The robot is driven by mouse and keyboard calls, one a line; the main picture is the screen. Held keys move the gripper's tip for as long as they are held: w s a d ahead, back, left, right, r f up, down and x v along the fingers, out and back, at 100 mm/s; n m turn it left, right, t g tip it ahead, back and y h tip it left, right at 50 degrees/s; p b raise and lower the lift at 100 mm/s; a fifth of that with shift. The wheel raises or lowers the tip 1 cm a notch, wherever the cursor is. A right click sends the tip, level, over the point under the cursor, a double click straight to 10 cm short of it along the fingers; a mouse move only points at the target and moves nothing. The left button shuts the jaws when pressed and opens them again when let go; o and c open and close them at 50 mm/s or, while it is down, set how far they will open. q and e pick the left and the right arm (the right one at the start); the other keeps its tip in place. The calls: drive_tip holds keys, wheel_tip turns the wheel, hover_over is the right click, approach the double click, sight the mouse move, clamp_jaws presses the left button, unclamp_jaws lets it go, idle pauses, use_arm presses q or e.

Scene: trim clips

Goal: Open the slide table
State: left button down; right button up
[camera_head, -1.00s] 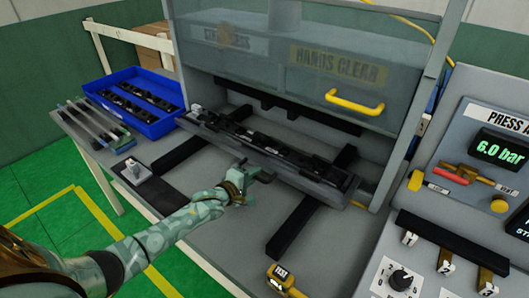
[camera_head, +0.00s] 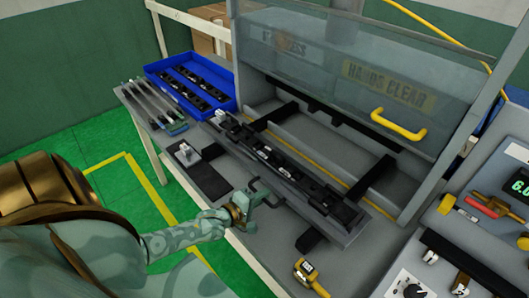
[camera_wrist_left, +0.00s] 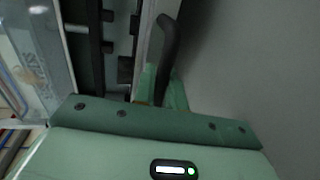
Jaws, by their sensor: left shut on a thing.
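The slide table (camera_head: 352,224) is a long grey tray carrying a row of black clip parts. It sits forward of the press guard (camera_head: 345,75), across two black rails (camera_head: 371,178), which show behind it and a little in front. My left gripper (camera_head: 257,196) is at its front edge, shut on the table's handle (camera_head: 268,186). In the left wrist view the dark curved handle (camera_wrist_left: 168,42) runs down between my green fingers (camera_wrist_left: 160,88). The exact contact is partly hidden. My right gripper is not in view.
A blue bin (camera_head: 192,84) with black parts stands at the back left. A dark pad with a small switch (camera_head: 185,154) lies left of the table. A yellow TEST device (camera_head: 306,271) is near the front edge. A control panel (camera_head: 420,282) is at the right.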

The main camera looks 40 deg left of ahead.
use_arm(q)
drive_tip(key=c, duration=1.5)
unclamp_jaws()
drive_tip(key=p+v, duration=0.2)
drive_tip(key=v, duration=1.4)
drive_tip(key=shift+s, duration=0.1)
